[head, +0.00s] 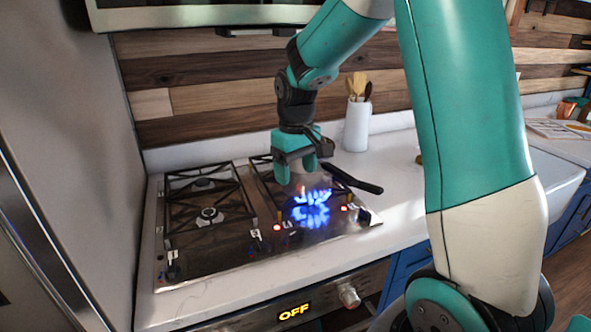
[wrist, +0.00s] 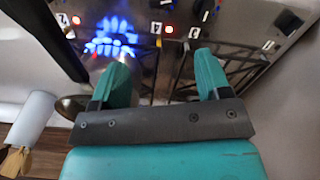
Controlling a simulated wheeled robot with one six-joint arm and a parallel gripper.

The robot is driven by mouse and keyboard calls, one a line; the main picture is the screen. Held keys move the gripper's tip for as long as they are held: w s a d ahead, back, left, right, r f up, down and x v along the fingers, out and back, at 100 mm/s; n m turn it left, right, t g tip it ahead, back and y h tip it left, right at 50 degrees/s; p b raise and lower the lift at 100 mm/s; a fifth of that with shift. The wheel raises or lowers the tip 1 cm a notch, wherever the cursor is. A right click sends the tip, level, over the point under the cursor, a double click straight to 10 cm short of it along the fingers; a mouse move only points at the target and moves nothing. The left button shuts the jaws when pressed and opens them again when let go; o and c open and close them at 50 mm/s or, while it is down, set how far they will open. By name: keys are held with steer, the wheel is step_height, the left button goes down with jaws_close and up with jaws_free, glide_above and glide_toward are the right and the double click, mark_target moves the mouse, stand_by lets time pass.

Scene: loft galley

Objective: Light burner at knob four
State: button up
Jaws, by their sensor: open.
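The gas hob (head: 215,262) has a row of knobs along its front, labelled 1, 3, 4, 2 from left to right in the head view. The label 4 (wrist: 155,28) shows clearly in the wrist view, with a red light beside it; the knob at its edge is partly cut off. A red light also glows near label 2. Blue flames (head: 311,214) burn on the right side of the hob, also seen in the wrist view (wrist: 112,44). My gripper (head: 298,176) is open and empty above the hob's right half, its fingers (wrist: 163,80) apart.
A pan with a black handle (head: 352,178) is on the right of the hob, partly hidden by my gripper. A white utensil crock (head: 357,127) stands behind. An oven display (head: 294,312) reads OFF. The counter at right is mostly clear; a tall grey panel (head: 60,130) bounds the left.

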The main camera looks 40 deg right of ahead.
mark_target(296, 231)
steer(key=p, duration=0.5)
steer(key=shift+r, duration=0.35)
step_height(296, 231, down, 18)
steer(key=p, duration=0.4)
steer(key=shift+f, duration=0.15)
